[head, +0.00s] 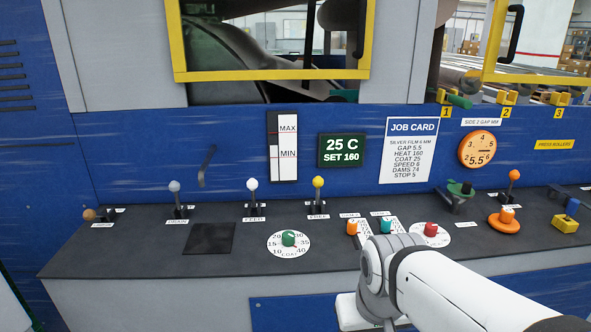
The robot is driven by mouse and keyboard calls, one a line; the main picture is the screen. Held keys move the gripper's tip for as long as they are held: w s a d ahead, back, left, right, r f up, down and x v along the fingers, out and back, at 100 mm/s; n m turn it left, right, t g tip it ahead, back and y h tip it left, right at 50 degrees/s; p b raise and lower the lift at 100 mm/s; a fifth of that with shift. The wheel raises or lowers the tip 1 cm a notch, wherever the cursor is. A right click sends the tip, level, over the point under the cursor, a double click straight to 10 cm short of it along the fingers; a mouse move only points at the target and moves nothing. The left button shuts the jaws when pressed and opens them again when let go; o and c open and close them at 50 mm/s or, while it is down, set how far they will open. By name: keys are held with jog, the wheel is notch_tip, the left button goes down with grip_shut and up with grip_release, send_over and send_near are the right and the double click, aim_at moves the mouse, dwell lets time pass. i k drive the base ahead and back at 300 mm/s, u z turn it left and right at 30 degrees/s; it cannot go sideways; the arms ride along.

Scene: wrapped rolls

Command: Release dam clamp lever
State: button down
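Several levers stand along the black console ledge, and their labels are too small to read surely, so I cannot tell which is the dam clamp lever. Upright levers have a light grey knob (174,186), a white knob (252,184), a yellow knob (318,182) and an orange knob (514,174). A lever with a brown knob (89,214) lies low at the far left. A dark green handle (460,189) sits on a grey bracket at the right. My white arm comes in at the lower right; my gripper's fingers do not show.
Round dials with a green knob (288,239) and a red knob (431,229) lie on the ledge. My arm partly covers the controls there. A job card (409,150) reads "DAMS 74". A dark square plate (209,238) lies left of the green dial.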

aim_at(318, 182)
jog(key=i, duration=0.9)
